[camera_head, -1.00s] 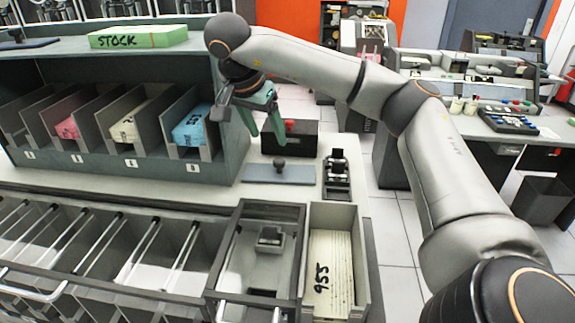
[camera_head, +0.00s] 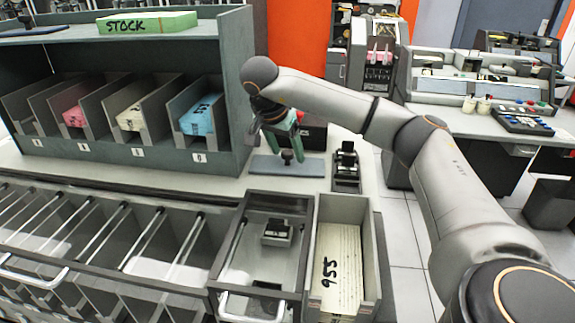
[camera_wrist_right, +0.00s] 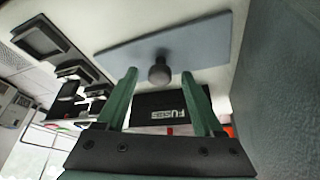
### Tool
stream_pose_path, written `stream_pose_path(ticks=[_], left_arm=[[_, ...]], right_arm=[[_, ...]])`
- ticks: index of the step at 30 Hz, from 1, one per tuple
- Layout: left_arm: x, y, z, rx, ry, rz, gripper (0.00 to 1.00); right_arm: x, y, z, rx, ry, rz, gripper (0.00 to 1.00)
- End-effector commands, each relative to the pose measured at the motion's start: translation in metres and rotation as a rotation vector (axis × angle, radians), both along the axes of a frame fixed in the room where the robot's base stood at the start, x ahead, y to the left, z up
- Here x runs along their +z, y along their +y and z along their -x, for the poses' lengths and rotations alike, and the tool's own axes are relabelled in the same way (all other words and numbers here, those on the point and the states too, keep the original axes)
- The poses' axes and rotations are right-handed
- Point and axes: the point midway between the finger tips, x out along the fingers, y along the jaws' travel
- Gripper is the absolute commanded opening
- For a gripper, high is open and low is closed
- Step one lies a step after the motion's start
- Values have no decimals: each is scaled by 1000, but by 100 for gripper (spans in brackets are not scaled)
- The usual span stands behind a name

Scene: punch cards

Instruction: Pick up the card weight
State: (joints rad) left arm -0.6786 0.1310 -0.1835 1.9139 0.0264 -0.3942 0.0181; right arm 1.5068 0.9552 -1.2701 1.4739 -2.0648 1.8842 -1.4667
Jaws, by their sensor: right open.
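The card weight is a flat blue-grey plate (camera_head: 312,168) with a dark round knob, lying on the counter in front of the bin shelf. In the right wrist view the plate (camera_wrist_right: 205,48) fills the upper middle, with its knob (camera_wrist_right: 159,75) showing between the fingertips. My right gripper (camera_head: 285,152) has green fingers that point down over the weight, close to the knob. It is open, with nothing held; it also shows in the right wrist view (camera_wrist_right: 159,72). I cannot tell how far the fingertips are from the knob. My left gripper is out of view.
The shelf's side panel (camera_head: 238,100) stands close left of the gripper. A black box (camera_head: 315,137) is behind the weight, and a black device (camera_head: 346,168) is to its right. A card tray (camera_head: 368,235) is nearer. Another plate with a knob (camera_head: 25,28) lies on the shelf top.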

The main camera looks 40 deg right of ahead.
Motion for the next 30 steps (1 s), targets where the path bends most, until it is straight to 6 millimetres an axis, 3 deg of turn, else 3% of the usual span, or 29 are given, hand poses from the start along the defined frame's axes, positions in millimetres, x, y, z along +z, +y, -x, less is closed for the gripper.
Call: stream_pose_path(ticks=[3,11,27,30], left_arm=[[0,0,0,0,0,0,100],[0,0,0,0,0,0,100],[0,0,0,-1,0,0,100],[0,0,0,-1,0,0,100]], right_arm=[[-11,-5,-1,-1,1,1,69],[-12,-5,-1,0,-1,1,68],[-12,-5,-1,1,0,0,7],[-12,-5,-1,1,0,0,0]])
